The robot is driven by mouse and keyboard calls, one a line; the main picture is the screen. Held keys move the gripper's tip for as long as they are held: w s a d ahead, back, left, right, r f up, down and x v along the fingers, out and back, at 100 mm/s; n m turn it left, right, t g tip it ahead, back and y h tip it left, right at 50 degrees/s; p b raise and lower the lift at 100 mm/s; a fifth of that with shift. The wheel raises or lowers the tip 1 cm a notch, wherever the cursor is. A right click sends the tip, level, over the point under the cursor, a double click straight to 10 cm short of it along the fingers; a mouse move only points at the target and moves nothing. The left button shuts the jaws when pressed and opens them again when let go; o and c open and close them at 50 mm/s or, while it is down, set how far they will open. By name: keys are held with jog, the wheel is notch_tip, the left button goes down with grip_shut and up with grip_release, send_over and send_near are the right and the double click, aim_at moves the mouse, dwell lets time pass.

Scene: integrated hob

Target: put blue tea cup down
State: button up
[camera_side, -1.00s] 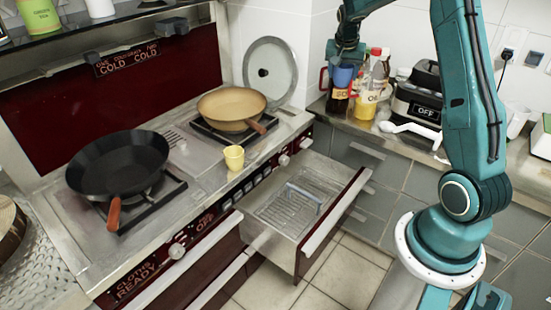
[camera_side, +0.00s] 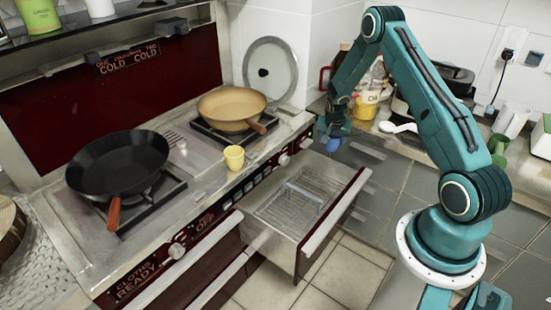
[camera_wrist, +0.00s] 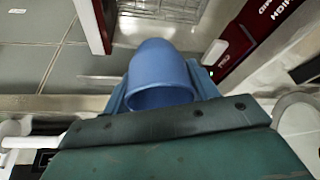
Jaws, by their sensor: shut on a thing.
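The blue tea cup (camera_side: 333,144) hangs below my gripper (camera_side: 335,130) in the side view, to the right of the hob and near the counter corner. It also shows in the wrist view as the blue cup (camera_wrist: 160,75), held between the fingers with its rim toward the camera. My gripper is shut on the cup. The cup is in the air, near the counter's front edge and apart from the open drawer. A yellow cup (camera_side: 234,157) stands on the hob's front edge.
A black pan (camera_side: 118,165) and a tan pan (camera_side: 231,107) sit on the hob. The open drawer (camera_side: 300,205) with a wire rack juts out below. Bottles, a white spoon (camera_side: 397,128) and a yellow-labelled container (camera_side: 366,106) crowd the right counter. A glass lid (camera_side: 270,68) leans on the wall.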

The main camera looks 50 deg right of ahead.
send_over(324, 193)
jog(key=a, duration=0.2)
notch_tip(324, 193, down, 6)
jog(key=shift+s+d, duration=0.25)
notch_tip(324, 193, down, 16)
jog(key=shift+f, duration=0.1)
dwell(0.4)
jog(key=shift+f, duration=1.85)
jog(key=shift+f, duration=0.15)
jog(key=o, duration=1.1)
